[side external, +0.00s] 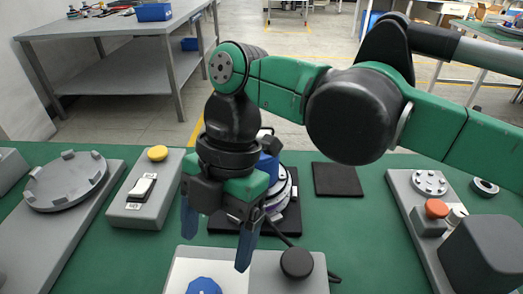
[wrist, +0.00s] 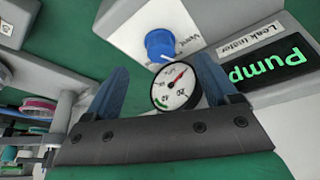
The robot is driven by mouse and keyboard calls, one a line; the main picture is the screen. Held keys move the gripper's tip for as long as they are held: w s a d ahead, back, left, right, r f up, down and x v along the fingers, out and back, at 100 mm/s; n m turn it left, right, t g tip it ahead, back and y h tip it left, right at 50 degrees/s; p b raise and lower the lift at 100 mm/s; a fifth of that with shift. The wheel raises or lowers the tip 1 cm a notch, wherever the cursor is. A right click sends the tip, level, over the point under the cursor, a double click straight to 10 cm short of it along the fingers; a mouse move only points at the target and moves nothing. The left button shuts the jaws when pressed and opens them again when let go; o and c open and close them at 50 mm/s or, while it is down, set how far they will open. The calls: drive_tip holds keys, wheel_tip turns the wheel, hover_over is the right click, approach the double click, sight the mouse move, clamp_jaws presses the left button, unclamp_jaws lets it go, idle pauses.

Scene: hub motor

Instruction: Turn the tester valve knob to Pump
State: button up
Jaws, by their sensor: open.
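The blue valve knob (wrist: 159,44) sits on the white panel of the grey leak tester (wrist: 208,14). In the side view the knob (side external: 204,286) shows at the bottom edge. A lit display (wrist: 270,65) on the tester reads Pump in green. A round gauge (wrist: 174,86) with a red needle shows between my fingers in the wrist view. My gripper (side external: 216,242) is open and empty, fingers pointing down, above and behind the knob and apart from it.
A blue and white hub motor part (side external: 280,195) stands on a dark mat just behind my gripper. A grey box with a yellow button (side external: 157,153) is at left. A grey fixture with an orange button (side external: 437,208) is at right.

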drive_tip(key=w+d+r+m+t, duration=0.1)
drive_tip(key=w+d+m+t, duration=0.1)
drive_tip(key=d+m, duration=0.4)
drive_tip(key=w+d+r+m+t, duration=0.2)
drive_tip(key=d+m, duration=0.5)
drive_tip(key=d, duration=0.5)
drive_tip(key=w+d+r+m+t, duration=0.1)
drive_tip(key=w+d+m+t, duration=0.2)
drive_tip(key=d+m, duration=0.4)
drive_tip(key=shift+w+d+r+t+y, duration=0.4)
drive_tip(key=shift+w+d, duration=0.3)
drive_tip(key=shift+d, duration=0.5)
